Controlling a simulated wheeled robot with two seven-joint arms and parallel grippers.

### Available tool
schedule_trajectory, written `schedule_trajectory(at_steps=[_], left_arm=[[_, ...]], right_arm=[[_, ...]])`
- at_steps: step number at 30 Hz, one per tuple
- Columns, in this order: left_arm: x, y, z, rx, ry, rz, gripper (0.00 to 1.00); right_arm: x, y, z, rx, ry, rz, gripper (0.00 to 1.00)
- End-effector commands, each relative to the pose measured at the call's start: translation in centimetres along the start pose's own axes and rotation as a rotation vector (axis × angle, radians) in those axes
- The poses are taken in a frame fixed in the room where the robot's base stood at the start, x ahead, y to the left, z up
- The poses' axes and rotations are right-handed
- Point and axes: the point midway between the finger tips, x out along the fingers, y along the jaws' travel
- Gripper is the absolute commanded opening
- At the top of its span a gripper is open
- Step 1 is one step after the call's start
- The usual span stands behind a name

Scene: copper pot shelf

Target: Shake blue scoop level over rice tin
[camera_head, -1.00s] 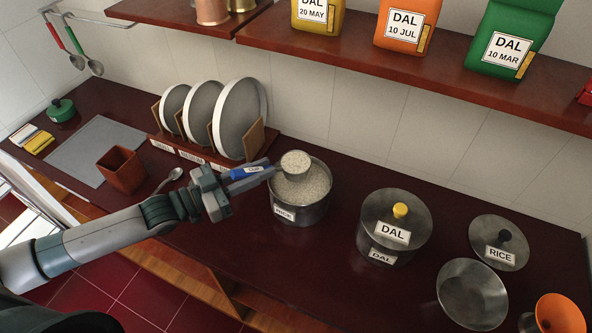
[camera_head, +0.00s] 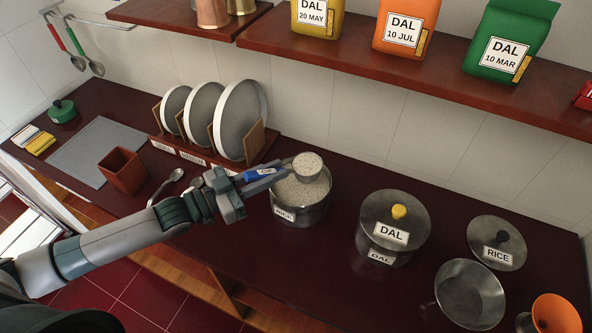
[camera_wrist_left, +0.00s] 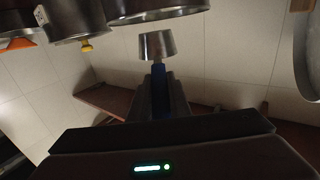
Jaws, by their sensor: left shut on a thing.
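The blue-handled scoop (camera_head: 307,167) has a steel cup filled with rice, and it is over the open rice tin (camera_head: 301,207). The tin holds rice and has a RICE label on its front. My left gripper (camera_head: 243,185) is shut on the blue handle, left of the tin. The scoop's steel cup also shows in the left wrist view (camera_wrist_left: 157,45), beyond my gripper's fingers (camera_wrist_left: 158,92). The exact gap between cup and tin is hard to tell. My right gripper is not in view.
The lidded dal tin (camera_head: 391,232) stands right of the rice tin. The rice lid (camera_head: 484,254), an empty steel pot (camera_head: 467,297) and an orange funnel (camera_head: 556,314) are further right. A plate rack (camera_head: 262,141) stands behind my gripper. Spoons (camera_head: 170,182) lie left.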

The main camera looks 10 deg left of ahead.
Motion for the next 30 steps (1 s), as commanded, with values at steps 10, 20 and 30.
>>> schedule_trajectory(at_steps=[10,20,30], left_arm=[[-0.4,-0.2,0.1,0.000,-0.001,0.000,0.00],[-1.4,-0.9,0.1,-0.001,-0.001,0.000,0.00],[-1.5,-0.9,0.0,-0.001,0.000,0.000,0.00]], right_arm=[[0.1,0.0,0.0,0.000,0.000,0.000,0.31],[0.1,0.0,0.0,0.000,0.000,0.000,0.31],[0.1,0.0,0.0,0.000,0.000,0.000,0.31]])
